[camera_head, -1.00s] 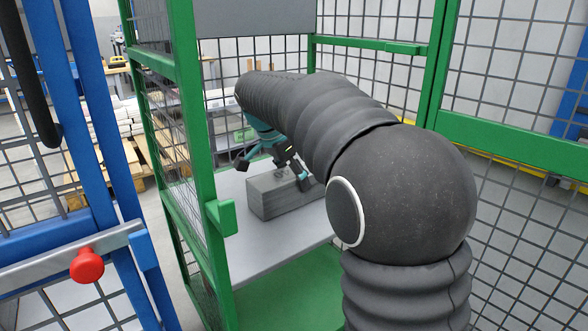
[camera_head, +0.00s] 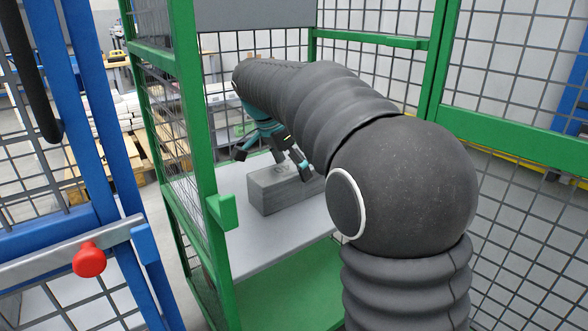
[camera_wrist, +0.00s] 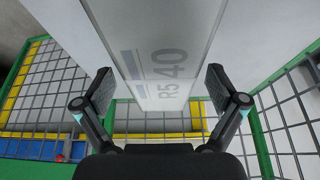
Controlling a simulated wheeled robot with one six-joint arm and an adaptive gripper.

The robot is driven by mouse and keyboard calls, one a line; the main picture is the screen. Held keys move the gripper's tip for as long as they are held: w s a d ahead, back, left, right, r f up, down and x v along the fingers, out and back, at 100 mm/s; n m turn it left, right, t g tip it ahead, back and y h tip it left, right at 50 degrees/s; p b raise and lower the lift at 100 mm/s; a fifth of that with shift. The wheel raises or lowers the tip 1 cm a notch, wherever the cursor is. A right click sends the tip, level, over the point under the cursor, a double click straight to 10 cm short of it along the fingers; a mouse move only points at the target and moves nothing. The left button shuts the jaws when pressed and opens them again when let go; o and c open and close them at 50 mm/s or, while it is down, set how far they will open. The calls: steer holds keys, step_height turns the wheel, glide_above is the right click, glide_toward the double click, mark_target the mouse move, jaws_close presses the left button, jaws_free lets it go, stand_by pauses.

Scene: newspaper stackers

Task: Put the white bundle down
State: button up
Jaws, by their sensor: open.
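The bundle (camera_head: 285,197) is a long block that looks grey in the head view. It lies flat on the grey shelf (camera_head: 262,252) inside a green cage. In the wrist view the bundle (camera_wrist: 160,45) is pale, with the print "R5 40" on its face. My gripper (camera_head: 272,160) is over the bundle, and my arm covers the bundle's right end. In the wrist view my gripper (camera_wrist: 158,90) is open, with one finger to each side of the bundle and a visible gap at each.
The green cage post (camera_head: 200,170) stands close at the left of the shelf. Green-framed mesh (camera_head: 510,130) closes the right side. A blue frame with a red knob (camera_head: 89,262) is at the left. White stacks on a pallet (camera_head: 128,110) stand behind.

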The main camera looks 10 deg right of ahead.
steer(key=p+v, duration=0.2)
steer(key=v, duration=0.8)
steer(key=shift+r, duration=0.4)
steer(key=s+d+f+n+t+y, duration=0.2)
steer(key=s+f+n, duration=0.4)
steer(key=s, duration=0.8)
steer(key=s+d+f+n+t+y, duration=0.1)
steer(key=s+d+f+n+y, duration=0.1)
steer(key=s+f+n, duration=0.5)
steer(key=s+f, duration=0.3)
steer(key=s, duration=0.4)
steer(key=shift+s+f+t, duration=0.25)
steer(key=shift+s+t, duration=0.05)
steer(key=shift+t, duration=0.1)
steer(key=shift+d, duration=0.1)
